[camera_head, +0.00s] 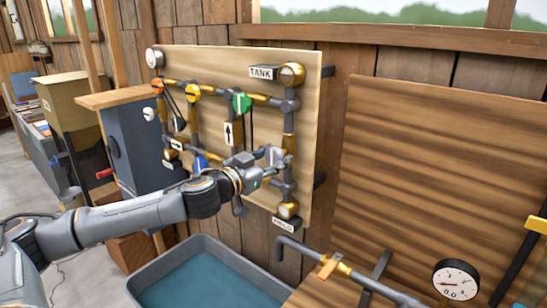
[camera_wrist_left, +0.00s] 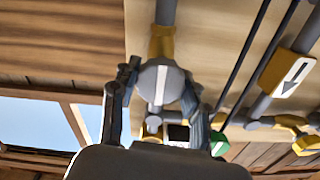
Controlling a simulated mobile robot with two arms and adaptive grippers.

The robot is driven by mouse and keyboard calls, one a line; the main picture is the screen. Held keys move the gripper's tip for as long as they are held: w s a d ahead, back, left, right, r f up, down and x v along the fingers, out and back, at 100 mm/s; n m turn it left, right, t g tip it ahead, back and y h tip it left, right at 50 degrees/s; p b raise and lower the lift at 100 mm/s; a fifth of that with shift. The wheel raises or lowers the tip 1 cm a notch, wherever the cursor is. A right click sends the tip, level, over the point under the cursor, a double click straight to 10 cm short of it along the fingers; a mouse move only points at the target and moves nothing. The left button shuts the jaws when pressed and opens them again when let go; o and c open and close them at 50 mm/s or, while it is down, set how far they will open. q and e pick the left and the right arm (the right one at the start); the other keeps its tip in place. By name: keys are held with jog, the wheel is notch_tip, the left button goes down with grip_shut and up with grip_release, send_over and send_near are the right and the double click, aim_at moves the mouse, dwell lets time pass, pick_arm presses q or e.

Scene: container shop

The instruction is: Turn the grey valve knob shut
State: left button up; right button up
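The grey valve knob (camera_wrist_left: 162,82) is round with a white stripe across its face, which runs nearly upright in the left wrist view. It sits on a pipe with brass fittings on the wooden valve board (camera_head: 222,65). My left gripper (camera_head: 275,156) is at the right side of this board, on the pipe below the TANK label. In the left wrist view my left gripper's fingers (camera_wrist_left: 160,88) lie on both sides of the knob and appear to touch its edges. In the head view the gripper mostly hides the knob. My right gripper is not in view.
Orange (camera_head: 157,86), yellow (camera_head: 192,93), green (camera_head: 242,102) and blue (camera_head: 200,163) knobs sit on nearby pipes left of my gripper. A blue-grey basin (camera_head: 262,281) is below. A gauge (camera_head: 455,280) and more pipework stand at the lower right.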

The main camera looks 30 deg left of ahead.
pick_arm(q)
jog(key=shift+c, duration=0.8)
jog(key=shift+m, duration=0.3)
jog(key=m, duration=0.2)
jog(key=shift+m, duration=0.3)
jog(key=m+p, duration=0.1)
jog(key=m, duration=0.4)
jog(key=m+p, duration=0.2)
jog(key=m, duration=0.3)
jog(key=shift+m, duration=0.4)
jog(key=shift+f+m+p, duration=0.1)
jog(key=shift+m+p, duration=0.5)
jog(key=shift+m, duration=1.3)
